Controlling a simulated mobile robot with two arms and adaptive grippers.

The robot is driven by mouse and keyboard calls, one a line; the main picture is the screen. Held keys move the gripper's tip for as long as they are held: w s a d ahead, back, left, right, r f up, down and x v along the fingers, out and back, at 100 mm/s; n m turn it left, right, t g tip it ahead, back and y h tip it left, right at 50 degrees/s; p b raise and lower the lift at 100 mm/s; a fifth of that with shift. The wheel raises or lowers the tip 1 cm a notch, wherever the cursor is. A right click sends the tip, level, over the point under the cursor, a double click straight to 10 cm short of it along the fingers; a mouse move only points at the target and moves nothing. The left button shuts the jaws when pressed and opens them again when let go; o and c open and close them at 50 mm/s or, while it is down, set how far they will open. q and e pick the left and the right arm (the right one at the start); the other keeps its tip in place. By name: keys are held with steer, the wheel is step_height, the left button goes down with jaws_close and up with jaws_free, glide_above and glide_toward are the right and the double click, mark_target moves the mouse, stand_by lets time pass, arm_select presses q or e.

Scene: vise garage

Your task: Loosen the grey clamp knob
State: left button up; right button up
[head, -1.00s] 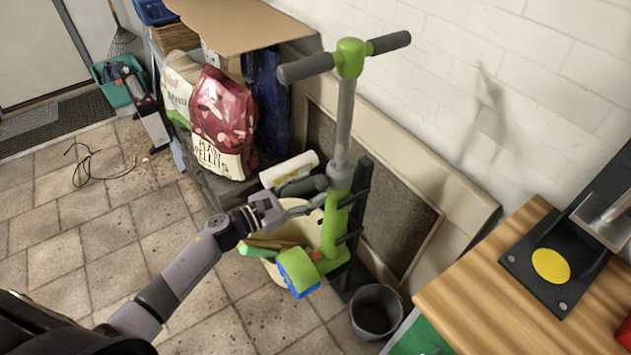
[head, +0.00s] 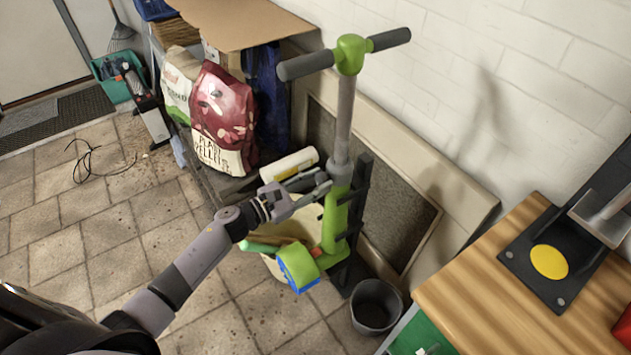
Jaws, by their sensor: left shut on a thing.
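A green scooter (head: 336,222) stands upright, with a grey stem and black handlebar grips. A grey clamp collar (head: 341,171) sits where its stem meets the green lower tube. The grey clamp knob is at the left side of this collar, mostly hidden by my left gripper's fingers. My left gripper (head: 318,184) reaches in from the lower left and is shut on the knob. My right gripper is not in view.
A black rack (head: 362,190) stands right behind the scooter, with a framed panel (head: 400,213) against the wall. A dark bucket (head: 376,307) is on the floor beside a wooden worktop (head: 470,290). Bags (head: 222,115) stand behind. Tiled floor at left is mostly clear.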

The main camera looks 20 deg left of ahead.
arm_select(q)
steer(key=c, duration=0.4)
